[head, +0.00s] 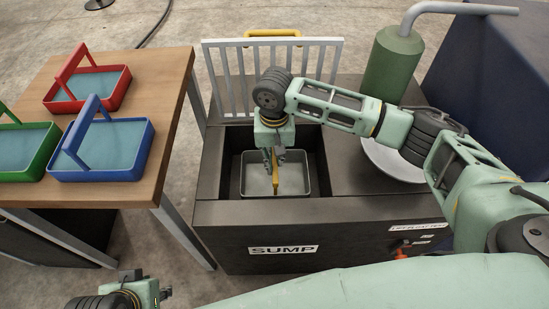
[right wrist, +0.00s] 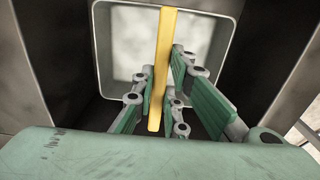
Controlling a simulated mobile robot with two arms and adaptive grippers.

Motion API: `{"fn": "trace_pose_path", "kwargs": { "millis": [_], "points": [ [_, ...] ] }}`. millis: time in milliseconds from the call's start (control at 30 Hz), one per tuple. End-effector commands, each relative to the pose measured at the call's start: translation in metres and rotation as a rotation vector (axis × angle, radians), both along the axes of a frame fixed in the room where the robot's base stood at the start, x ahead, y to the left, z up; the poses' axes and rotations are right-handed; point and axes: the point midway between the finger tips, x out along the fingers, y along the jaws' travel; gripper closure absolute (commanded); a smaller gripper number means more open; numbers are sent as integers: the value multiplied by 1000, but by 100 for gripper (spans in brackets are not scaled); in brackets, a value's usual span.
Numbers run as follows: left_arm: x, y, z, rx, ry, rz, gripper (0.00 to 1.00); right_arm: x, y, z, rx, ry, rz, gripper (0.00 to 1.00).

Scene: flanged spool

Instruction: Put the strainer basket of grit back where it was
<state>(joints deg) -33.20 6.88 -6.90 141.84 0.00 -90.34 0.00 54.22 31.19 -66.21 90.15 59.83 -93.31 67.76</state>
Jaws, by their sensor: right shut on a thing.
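The strainer basket (head: 303,180) is a pale grey, square-rimmed tray with a yellow handle (head: 275,185). It sits inside the dark opening of the sump box (head: 215,215), below its top edge; I cannot tell whether it touches the bottom. My right gripper (head: 273,160) reaches down into the opening and is shut on the yellow handle. The right wrist view shows the handle (right wrist: 162,50) between the fingers (right wrist: 165,90), with the basket (right wrist: 115,80) beyond. The grit is not clearly distinguishable. My left gripper (head: 160,293) is only partly in view at the bottom left.
A grey slatted grate (head: 228,85) with a yellow handle stands upright behind the opening. A green cylinder with a bent pipe (head: 392,65) and a pale dish (head: 385,160) are right. The wooden table (head: 165,120) at left holds red, blue and green trays.

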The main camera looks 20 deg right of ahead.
Motion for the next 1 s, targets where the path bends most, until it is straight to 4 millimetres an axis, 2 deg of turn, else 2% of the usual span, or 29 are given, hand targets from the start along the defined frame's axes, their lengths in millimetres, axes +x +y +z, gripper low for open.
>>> {"fn": "trace_pose_path", "kwargs": {
  "millis": [367,400,600,1000],
  "points": [
    [1,0,-4,1,5,0,70,0,1,0,2,-2,0,100],
    [1,0,-6,1,5,0,70,0,0,-1,1,0,0,85],
    [2,0,-5,0,3,0,70,0,0,-1,1,0,0,69],
    [0,0,-6,2,10,0,70,0,0,1,1,-1,1,69]
  ]
}}
